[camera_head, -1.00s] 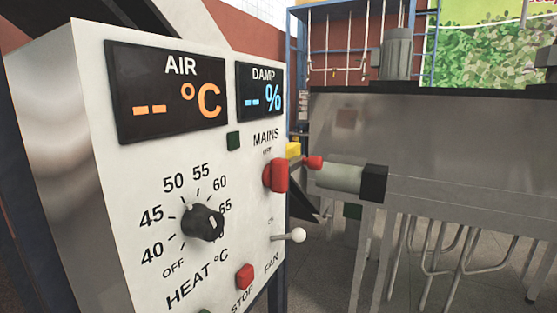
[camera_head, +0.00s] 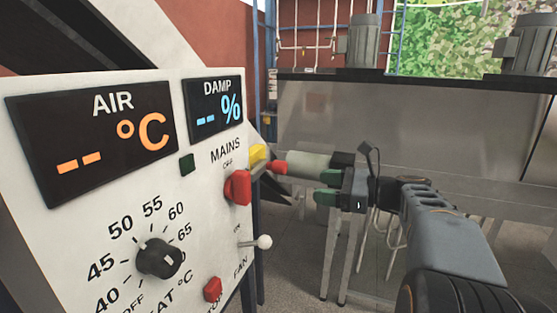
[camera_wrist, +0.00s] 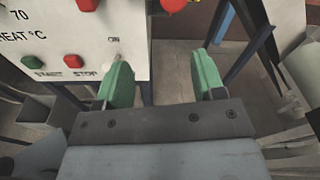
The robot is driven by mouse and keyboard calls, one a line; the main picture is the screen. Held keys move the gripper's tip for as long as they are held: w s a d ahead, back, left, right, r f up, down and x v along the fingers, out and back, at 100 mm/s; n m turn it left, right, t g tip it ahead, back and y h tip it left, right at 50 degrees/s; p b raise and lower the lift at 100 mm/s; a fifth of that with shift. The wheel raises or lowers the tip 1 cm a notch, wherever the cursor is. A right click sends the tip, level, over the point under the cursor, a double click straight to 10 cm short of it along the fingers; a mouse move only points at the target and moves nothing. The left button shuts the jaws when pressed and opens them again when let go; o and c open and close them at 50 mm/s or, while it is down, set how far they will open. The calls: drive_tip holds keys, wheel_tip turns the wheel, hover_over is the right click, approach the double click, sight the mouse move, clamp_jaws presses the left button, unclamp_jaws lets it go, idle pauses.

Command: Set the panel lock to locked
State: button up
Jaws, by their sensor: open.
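The white control panel (camera_head: 60,220) fills the left of the head view. No part I can make out is labelled as a panel lock. A red switch (camera_head: 238,187) sits under the word MAINS, with small lettering that seems to read OFF. A yellow piece (camera_head: 258,153) and a small red knob (camera_head: 278,168) stick out at the panel's right edge. My gripper (camera_head: 328,187) is right of the panel, apart from it, with green fingers. In the wrist view my gripper (camera_wrist: 162,78) is open and empty, with the panel's lower edge beyond the left finger.
The panel carries a black heat knob (camera_head: 160,257), a white-tipped fan lever (camera_head: 263,242), a red stop button (camera_head: 212,289) and a dark green square (camera_head: 187,165). A steel machine (camera_head: 400,120) stands behind my gripper. A grey cylinder (camera_head: 305,163) shows close to my fingers in the picture.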

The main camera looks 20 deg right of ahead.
sight(279, 168)
drive_tip(key=shift+m+t, duration=0.5)
drive_tip(key=shift+t, duration=0.1)
drive_tip(key=p+x, duration=0.1)
drive_tip(key=x, duration=0.3)
drive_tip(key=r+p+x, duration=0.1)
drive_tip(key=x, duration=0.3)
drive_tip(key=r+p+x, duration=0.1)
drive_tip(key=x, duration=0.3)
drive_tip(key=shift+w+d+r, duration=0.1)
drive_tip(key=shift+w+r, duration=0.05)
drive_tip(key=shift+w, duration=0.45)
